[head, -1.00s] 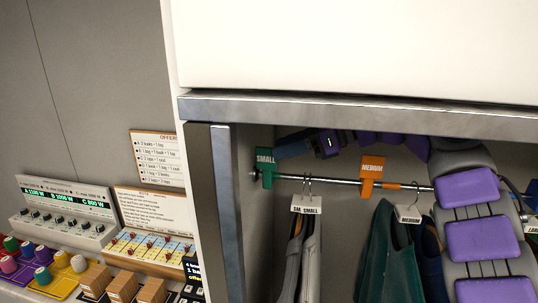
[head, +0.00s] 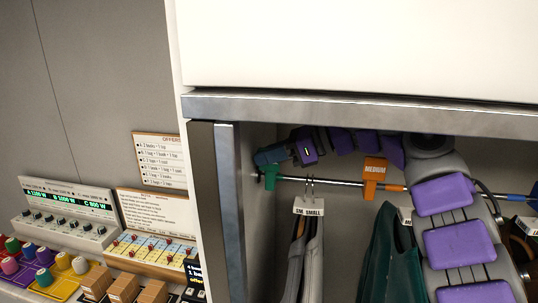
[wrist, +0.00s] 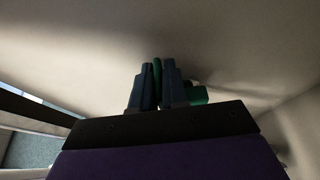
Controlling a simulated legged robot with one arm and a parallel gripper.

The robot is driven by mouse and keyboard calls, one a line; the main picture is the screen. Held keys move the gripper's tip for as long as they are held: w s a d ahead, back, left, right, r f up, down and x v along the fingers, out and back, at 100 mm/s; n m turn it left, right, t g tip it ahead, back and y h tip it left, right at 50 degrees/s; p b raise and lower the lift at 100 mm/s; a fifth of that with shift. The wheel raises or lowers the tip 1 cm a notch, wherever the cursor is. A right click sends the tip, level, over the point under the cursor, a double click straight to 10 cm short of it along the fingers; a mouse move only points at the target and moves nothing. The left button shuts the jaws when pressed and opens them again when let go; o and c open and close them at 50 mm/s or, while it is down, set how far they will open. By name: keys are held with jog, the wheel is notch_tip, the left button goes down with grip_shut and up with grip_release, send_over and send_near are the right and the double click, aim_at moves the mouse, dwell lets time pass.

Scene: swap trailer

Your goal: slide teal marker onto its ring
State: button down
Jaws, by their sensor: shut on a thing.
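The teal marker (head: 270,176), at the left end of the clothes rail, is partly covered by my gripper (head: 268,158). Its upper face and lettering are hidden in the head view. In the wrist view my gripper (wrist: 158,88) is shut on the marker, whose green edge (wrist: 157,75) shows between the dark fingers. A green piece (wrist: 199,95) shows just right of the fingers. The teal ring cannot be told apart from the marker in the head view. I cannot tell whether the marker sits on its ring or beside it.
The rail (head: 335,182) runs right past an orange MEDIUM marker (head: 374,172) with an orange ring (head: 394,188) beside it. Grey clothes with an SM. SMALL tag (head: 308,207) hang right of the teal marker. The closet post (head: 230,200) stands close on the left.

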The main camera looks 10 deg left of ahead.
dwell(0.4)
jog(key=shift+d, duration=0.4)
jog(key=c, duration=1.2)
grip_release()
jog(key=shift+w, duration=0.2)
jog(key=shift+c, duration=0.2)
jog(key=shift+s, duration=0.1)
jog(key=shift+d+r, duration=0.1)
jog(key=shift+d, duration=0.1)
jog(key=p+v, duration=0.1)
jog(key=v, duration=0.6)
jog(key=shift+d, duration=0.25)
